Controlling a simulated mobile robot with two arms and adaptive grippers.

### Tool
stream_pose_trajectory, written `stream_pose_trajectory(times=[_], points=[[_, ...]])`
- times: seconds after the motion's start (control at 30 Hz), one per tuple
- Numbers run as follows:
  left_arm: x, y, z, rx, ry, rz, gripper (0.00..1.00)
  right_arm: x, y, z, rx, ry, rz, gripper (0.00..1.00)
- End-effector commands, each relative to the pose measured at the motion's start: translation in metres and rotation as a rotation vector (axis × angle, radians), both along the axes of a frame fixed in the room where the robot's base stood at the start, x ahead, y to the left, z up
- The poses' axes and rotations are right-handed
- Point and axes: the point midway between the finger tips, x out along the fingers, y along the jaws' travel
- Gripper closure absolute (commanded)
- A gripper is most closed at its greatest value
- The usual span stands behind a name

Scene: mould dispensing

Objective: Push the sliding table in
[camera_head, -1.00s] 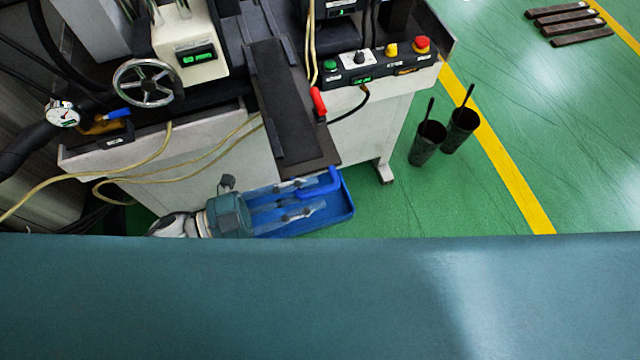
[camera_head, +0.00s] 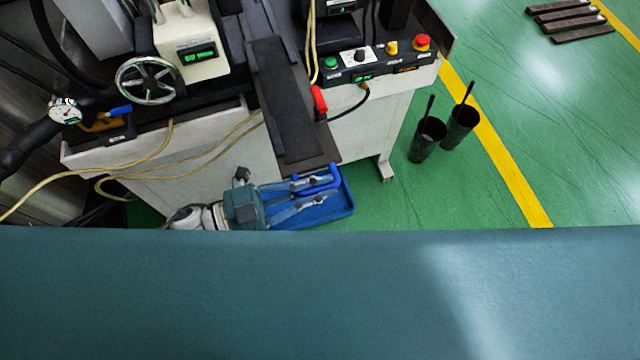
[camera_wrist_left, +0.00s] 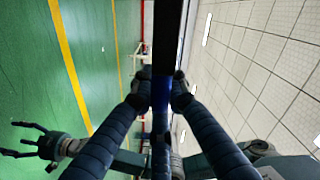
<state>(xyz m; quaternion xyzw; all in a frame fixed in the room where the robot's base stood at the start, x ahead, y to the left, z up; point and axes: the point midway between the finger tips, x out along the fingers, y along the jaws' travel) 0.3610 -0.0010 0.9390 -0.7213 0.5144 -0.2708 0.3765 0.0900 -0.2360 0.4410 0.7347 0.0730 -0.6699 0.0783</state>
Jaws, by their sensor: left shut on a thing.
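The sliding table (camera_head: 285,95) is a long dark plate that sticks out from the front of the machine in the head view. A blue handle (camera_head: 316,189) is at its front end. My left gripper (camera_head: 318,183) comes in from the left, below the plate's end, and is shut on the handle. In the left wrist view the left fingers (camera_wrist_left: 160,92) close from both sides on the blue handle (camera_wrist_left: 161,97), with the dark plate edge beyond. My right gripper (camera_wrist_left: 28,141) shows at the left of that view, its fingers spread and empty.
Two dark cups (camera_head: 427,139) stand on the green floor to the right.

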Motion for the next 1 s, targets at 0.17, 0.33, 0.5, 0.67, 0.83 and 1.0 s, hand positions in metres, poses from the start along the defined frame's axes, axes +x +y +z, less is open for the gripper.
stream_pose_trajectory(times=[0.17, 0.33, 0.5, 0.67, 0.83, 1.0], points=[[0.017, 0.007, -0.005, 0.008, 0.001, 0.006, 1.00, 0.001, 0.004, -0.007, 0.005, -0.002, -0.002, 0.30], [0.055, 0.019, -0.007, 0.011, -0.004, 0.010, 1.00, 0.001, 0.004, -0.021, 0.006, -0.002, -0.001, 0.30], [0.105, 0.036, -0.009, 0.011, -0.007, 0.012, 1.00, 0.001, 0.004, -0.043, 0.004, -0.001, -0.002, 0.30], [0.151, 0.051, -0.009, 0.009, -0.005, 0.013, 1.00, 0.001, 0.004, -0.067, 0.004, -0.001, -0.001, 0.30], [0.191, 0.064, -0.008, 0.008, -0.002, 0.013, 1.00, 0.001, 0.002, -0.090, 0.003, 0.000, 0.000, 0.30], [0.218, 0.073, -0.006, 0.007, -0.001, 0.013, 1.00, 0.001, 0.000, -0.106, 0.000, -0.001, 0.001, 0.30]])
